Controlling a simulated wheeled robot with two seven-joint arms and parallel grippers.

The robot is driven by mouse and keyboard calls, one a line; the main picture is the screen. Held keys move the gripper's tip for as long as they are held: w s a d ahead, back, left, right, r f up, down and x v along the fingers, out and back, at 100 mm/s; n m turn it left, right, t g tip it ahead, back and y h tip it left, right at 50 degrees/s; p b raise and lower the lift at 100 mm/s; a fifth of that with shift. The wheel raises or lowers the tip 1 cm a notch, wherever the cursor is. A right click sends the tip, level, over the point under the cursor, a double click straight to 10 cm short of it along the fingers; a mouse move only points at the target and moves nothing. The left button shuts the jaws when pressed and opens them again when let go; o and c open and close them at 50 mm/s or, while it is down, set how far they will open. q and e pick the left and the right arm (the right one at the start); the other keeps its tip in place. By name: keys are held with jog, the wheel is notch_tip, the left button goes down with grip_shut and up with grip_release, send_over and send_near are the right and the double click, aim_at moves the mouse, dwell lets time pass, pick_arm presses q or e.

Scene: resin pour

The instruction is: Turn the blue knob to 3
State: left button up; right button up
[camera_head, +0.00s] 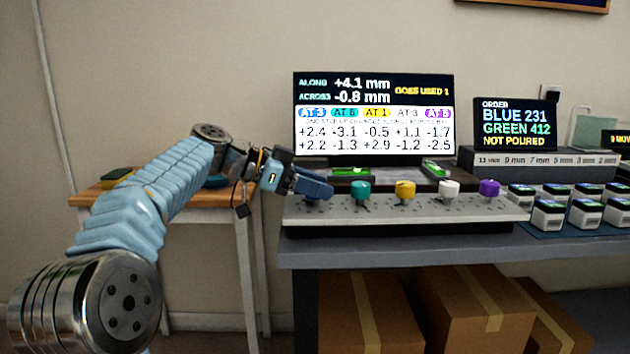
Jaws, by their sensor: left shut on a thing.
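A grey knob panel (410,209) runs along the front of the bench. My left gripper (318,190) is at its left end, shut on the blue knob (313,197), which is mostly hidden by the fingers. Its pointer cannot be made out. To its right stand a teal knob (361,190), a yellow knob (405,189), a white knob (449,188) and a purple knob (489,187). The screen (373,115) behind has a blue label that reads AT 3. My right gripper is not in view.
An order screen (515,123) stands at the back right. Several small dark-topped containers (549,216) sit on a mat at the right. Two green spirit levels lie behind the knobs. A wooden side table (215,198) is at the left. Cardboard boxes (473,310) are under the bench.

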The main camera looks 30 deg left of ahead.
pick_arm(q)
jog(key=shift+f+m+g, duration=0.1)
jog(key=shift+m+g, duration=0.3)
jog(key=shift+g, duration=0.1)
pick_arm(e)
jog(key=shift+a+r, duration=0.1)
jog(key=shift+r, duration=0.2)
pick_arm(q)
jog(key=o, duration=1)
jog(key=shift+c, duration=0.2)
jog(key=p+v, duration=0.3)
jog(key=v, duration=1.1)
jog(key=shift+f, duration=0.25)
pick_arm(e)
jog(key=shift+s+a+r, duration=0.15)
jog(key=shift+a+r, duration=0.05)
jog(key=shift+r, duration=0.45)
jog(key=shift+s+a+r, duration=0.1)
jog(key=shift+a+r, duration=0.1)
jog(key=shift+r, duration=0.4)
pick_arm(q)
jog(key=shift+a, duration=0.15)
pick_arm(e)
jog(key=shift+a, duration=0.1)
